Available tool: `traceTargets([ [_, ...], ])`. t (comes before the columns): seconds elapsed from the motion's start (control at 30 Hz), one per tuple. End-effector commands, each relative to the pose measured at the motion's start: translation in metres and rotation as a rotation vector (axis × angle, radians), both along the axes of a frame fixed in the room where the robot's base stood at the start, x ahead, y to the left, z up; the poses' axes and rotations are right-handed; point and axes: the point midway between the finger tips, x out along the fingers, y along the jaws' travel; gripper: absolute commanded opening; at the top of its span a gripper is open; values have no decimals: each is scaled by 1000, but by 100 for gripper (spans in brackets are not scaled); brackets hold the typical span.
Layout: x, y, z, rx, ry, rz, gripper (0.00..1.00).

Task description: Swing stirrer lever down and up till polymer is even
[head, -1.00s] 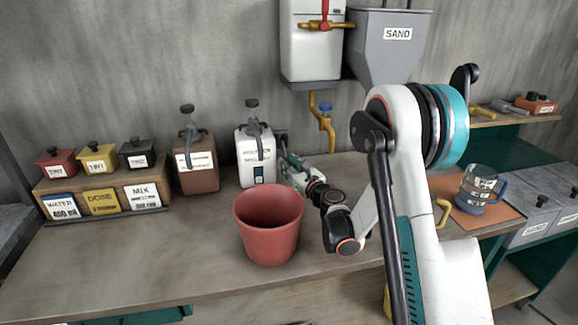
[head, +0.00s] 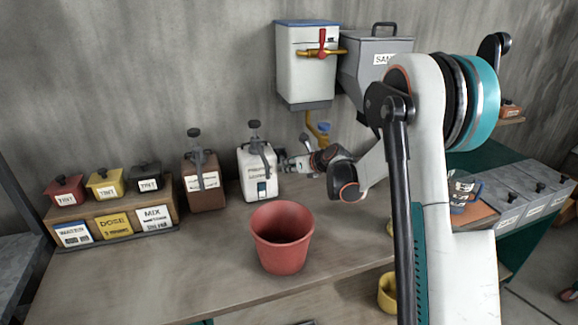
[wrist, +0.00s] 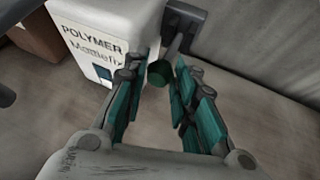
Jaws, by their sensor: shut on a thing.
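The white polymer container (head: 256,176) stands at the back of the bench, with a labelled front and a small blue window. It also shows at the upper left of the wrist view (wrist: 98,38). The stirrer lever (wrist: 174,46) comes from a dark bracket beside the container and ends in a dark green knob. My gripper (wrist: 160,74) is shut on the lever's knob end, one teal-padded finger on each side. In the head view my gripper (head: 286,163) is at the container's right side, and the lever is hidden there. The polymer inside cannot be seen.
A red bucket (head: 282,240) stands on the bench (head: 180,262) in front of the container. A brown container (head: 203,184) is to the left. A wall tank (head: 304,66) with a yellow pipe and a grey sand hopper (head: 375,68) hang above. The front left bench is clear.

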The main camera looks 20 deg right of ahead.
Motion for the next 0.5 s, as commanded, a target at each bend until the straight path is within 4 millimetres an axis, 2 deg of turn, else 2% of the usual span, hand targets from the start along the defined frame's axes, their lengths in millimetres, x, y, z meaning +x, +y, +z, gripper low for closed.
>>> traceTargets([
  [0.03, 3, -1, 9, 2, -6, -5, 0],
  [0.1, 6, -1, 14, 2, -7, -5, 0],
  [0.5, 19, -1, 36, 2, -11, -6, 0],
])
